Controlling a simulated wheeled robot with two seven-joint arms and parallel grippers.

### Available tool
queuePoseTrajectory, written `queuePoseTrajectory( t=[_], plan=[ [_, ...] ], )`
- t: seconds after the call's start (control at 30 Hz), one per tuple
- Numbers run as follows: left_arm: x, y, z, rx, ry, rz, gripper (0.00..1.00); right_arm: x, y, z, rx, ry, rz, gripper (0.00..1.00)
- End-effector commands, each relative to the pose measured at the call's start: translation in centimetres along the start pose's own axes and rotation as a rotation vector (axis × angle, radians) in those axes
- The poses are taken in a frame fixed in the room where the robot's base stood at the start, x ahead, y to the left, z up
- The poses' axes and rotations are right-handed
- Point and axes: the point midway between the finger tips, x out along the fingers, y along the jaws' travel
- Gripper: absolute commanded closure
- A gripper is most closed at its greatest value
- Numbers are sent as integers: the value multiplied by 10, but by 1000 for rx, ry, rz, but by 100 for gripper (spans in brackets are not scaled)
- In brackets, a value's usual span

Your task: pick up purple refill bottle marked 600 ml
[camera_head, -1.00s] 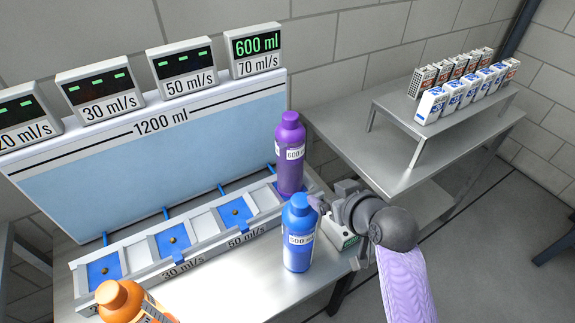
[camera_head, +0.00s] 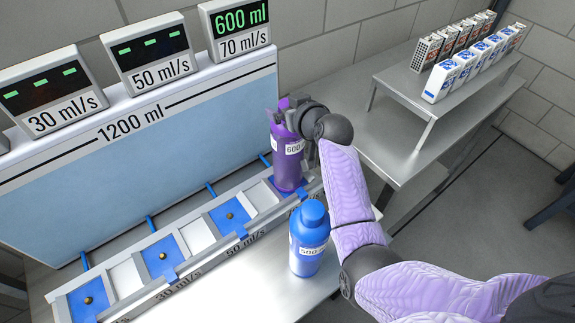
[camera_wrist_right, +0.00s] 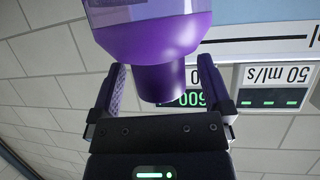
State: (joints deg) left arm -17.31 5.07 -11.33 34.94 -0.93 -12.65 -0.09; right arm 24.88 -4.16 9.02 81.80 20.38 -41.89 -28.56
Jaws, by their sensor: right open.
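The purple refill bottle (camera_head: 287,170), with a white label reading 600, stands upright on the right-end pad of the dosing rack, below the display reading 600 ml. My right gripper (camera_head: 287,113) is at its top. In the right wrist view, the open fingers of the gripper (camera_wrist_right: 163,70) lie on either side of the bottle's purple cap and neck (camera_wrist_right: 160,83); gaps show beside the cap. The bottle's lower part is outside that view. My left gripper is not in view.
A blue bottle (camera_head: 309,238) marked 500 stands on the table in front of the rack, close to my right forearm. The rack's other visible blue pads (camera_head: 163,255) are empty. A blue tank panel (camera_head: 120,160) rises behind. A metal side table (camera_head: 385,140) with small boxes stands right.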

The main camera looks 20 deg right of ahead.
Motion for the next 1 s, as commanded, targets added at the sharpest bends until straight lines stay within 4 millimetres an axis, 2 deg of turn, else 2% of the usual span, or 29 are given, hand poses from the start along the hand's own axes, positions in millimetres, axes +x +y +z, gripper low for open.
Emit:
queuePoseTrajectory(
  t=[0.2,0.23,0.6,0.7,1.0],
  plan=[
    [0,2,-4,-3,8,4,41,2,0,-1,-1,0,0,0],
    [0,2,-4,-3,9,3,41,2,0,-1,-1,0,0,4],
    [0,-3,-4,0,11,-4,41,2,0,0,-1,0,1,83],
    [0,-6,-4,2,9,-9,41,2,0,0,-1,0,1,100],
    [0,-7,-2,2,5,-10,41,2,0,-2,-1,4,1,100]
  ],
)
